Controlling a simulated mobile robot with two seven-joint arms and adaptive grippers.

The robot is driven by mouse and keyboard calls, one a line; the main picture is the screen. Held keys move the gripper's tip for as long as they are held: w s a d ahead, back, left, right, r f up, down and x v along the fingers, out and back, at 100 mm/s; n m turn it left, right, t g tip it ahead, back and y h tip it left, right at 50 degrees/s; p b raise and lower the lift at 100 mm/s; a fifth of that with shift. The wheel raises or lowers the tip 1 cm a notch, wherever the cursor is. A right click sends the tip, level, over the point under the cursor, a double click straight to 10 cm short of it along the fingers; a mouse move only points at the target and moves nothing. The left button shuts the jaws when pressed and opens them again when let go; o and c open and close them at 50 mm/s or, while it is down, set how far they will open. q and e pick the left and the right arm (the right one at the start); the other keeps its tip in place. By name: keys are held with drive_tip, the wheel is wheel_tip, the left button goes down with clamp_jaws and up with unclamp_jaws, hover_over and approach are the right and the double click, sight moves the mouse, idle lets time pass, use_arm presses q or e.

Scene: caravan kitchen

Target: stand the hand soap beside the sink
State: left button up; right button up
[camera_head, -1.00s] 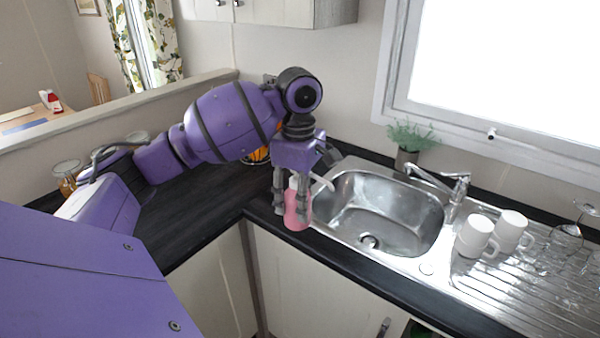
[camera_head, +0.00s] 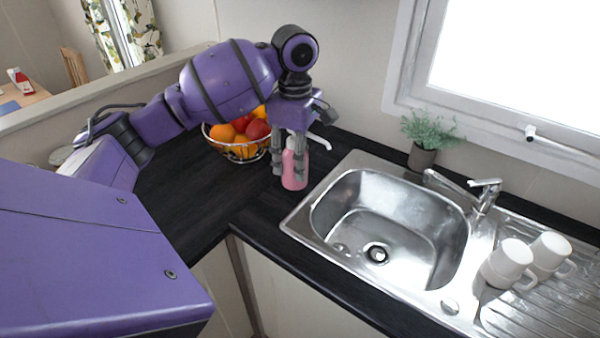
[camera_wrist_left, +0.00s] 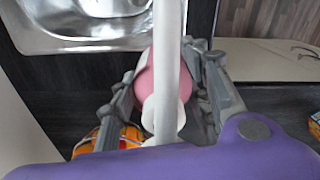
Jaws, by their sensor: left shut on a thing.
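The hand soap (camera_head: 294,170) is a pink bottle with a white pump, upright in my left gripper (camera_head: 291,160). The gripper points down and its fingers are shut on the bottle's sides. The bottle is over the dark worktop just left of the sink (camera_head: 390,225); I cannot tell whether its base touches. In the left wrist view the pink bottle (camera_wrist_left: 145,82) sits between both fingers (camera_wrist_left: 168,95), with the white pump in front. The sink's steel rim (camera_wrist_left: 85,45) shows at the top left there. My right gripper is not in view.
A wire bowl of fruit (camera_head: 240,150) stands behind and left of the bottle. A potted plant (camera_head: 425,145) and the tap (camera_head: 470,190) are behind the sink. White mugs (camera_head: 508,262) stand on the drainer. The dark worktop (camera_head: 200,200) at the corner is clear.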

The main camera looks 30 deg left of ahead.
use_arm(q)
drive_tip(key=w+a+f, duration=0.1)
drive_tip(key=w+f, duration=0.2)
drive_tip(key=f, duration=0.1)
drive_tip(key=w+a+f+b, duration=0.1)
drive_tip(key=w+a+f, duration=0.1)
drive_tip(key=w+f, duration=0.2)
drive_tip(key=w+a+f+b, duration=0.1)
drive_tip(key=w+a+f, duration=0.1)
drive_tip(key=w+f, duration=0.2)
drive_tip(key=shift+w+a+f, duration=0.1)
drive_tip(key=shift+a+f, duration=0.1)
drive_tip(key=shift+a, duration=0.05)
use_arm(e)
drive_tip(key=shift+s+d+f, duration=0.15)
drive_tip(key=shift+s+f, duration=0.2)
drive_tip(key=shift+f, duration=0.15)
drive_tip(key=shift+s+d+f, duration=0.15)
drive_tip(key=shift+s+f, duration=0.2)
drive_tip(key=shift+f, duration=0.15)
